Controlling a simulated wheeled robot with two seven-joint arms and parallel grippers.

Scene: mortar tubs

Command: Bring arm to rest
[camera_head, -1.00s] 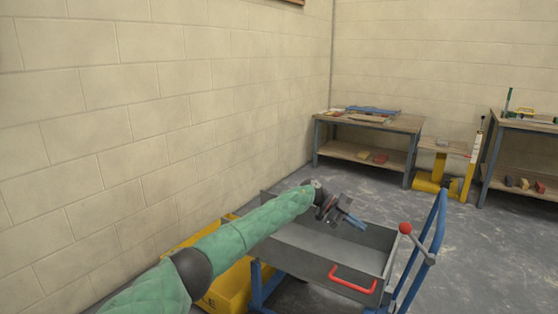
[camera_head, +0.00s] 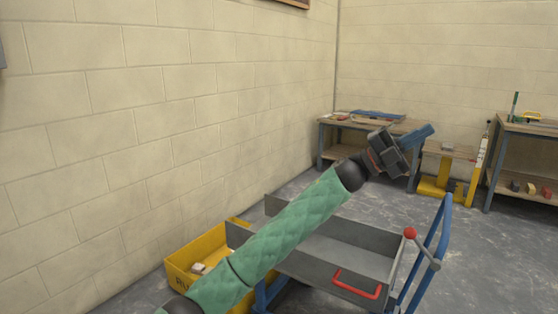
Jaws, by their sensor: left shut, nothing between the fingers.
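My left arm, in a green padded sleeve, reaches up and across from the bottom of the head view. My left gripper (camera_head: 424,134) is raised above the far end of the grey tray cart (camera_head: 318,262). Its blue fingers are shut with nothing between them, and they point up and right. It touches nothing that I can see. In the picture it overlaps the right end of the far workbench. My right gripper is not in view.
A yellow bin (camera_head: 186,258) with some pieces inside stands left of the cart, partly behind my arm. The cart has a red handle (camera_head: 356,284) and a blue push bar (camera_head: 436,240). A workbench (camera_head: 335,123) and a yellow stand (camera_head: 440,188) are at the back.

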